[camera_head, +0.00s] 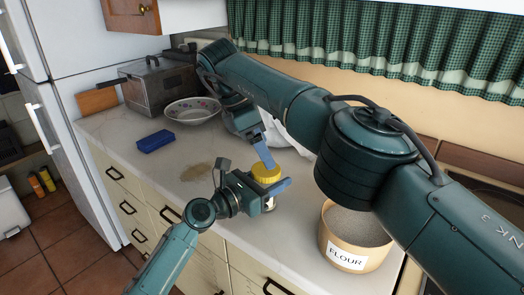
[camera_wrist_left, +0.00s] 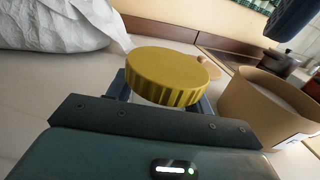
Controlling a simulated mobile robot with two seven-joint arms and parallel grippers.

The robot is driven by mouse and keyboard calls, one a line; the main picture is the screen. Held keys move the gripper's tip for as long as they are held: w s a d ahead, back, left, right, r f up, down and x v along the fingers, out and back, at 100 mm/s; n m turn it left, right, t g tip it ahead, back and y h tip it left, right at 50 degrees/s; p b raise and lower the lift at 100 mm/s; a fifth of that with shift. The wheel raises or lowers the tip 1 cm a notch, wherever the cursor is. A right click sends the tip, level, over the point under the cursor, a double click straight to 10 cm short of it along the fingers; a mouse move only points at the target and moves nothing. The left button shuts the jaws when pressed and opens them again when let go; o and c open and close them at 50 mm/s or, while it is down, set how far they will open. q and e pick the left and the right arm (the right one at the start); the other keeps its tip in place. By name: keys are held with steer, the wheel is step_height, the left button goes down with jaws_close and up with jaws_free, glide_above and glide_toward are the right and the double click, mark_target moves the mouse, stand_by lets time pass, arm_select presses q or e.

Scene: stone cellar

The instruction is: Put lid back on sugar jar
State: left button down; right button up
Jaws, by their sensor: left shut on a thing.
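A ribbed yellow lid (camera_head: 265,173) sits level at the top of the jar (camera_head: 269,204), near the counter's front edge. My left gripper (camera_head: 276,182) is shut around the jar just under the lid. My right gripper (camera_head: 266,156) reaches down from above, its blue fingertips close over the lid in the head view. I cannot tell whether they touch it or how far they are apart.
A flour tub (camera_head: 352,238) stands at the right. A white bag (camera_wrist_left: 60,28) lies behind. A patterned bowl (camera_head: 192,111), a metal box (camera_head: 157,83) and a blue block (camera_head: 155,141) are at the back left.

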steer(key=shift+c, duration=0.4)
steer(key=n, duration=0.4)
steer(key=shift+w+n+y, duration=0.1)
steer(key=shift+n+y, duration=0.2)
steer(key=shift+n, duration=0.1)
steer(key=n, duration=0.4)
steer(key=shift+d+r, duration=0.1)
steer(key=n+y, duration=0.1)
steer(key=n, duration=0.3)
steer(key=shift+w+r+n, duration=0.1)
steer(key=shift+n, duration=0.2)
steer(key=n, duration=0.6)
steer(key=shift+d+r+n+y, duration=0.1)
steer(key=shift+r+n+y, duration=0.15)
steer(key=shift+n+y, duration=0.05)
steer(key=n, duration=0.4)
steer(key=shift+r+g+y, duration=0.15)
steer(key=shift+g+y, duration=0.15)
steer(key=n, duration=0.7)
steer(key=shift+d+r+y, duration=0.15)
steer(key=shift+r+y, duration=0.2)
steer(key=shift+y, duration=0.05)
steer(key=n, duration=0.4)
steer(key=shift+r, duration=0.25)
steer(key=n, duration=0.3)
steer(key=n+y, duration=0.1)
steer(key=n, duration=0.1)
steer(key=shift+d+r, duration=0.1)
steer(key=shift+r, duration=0.2)
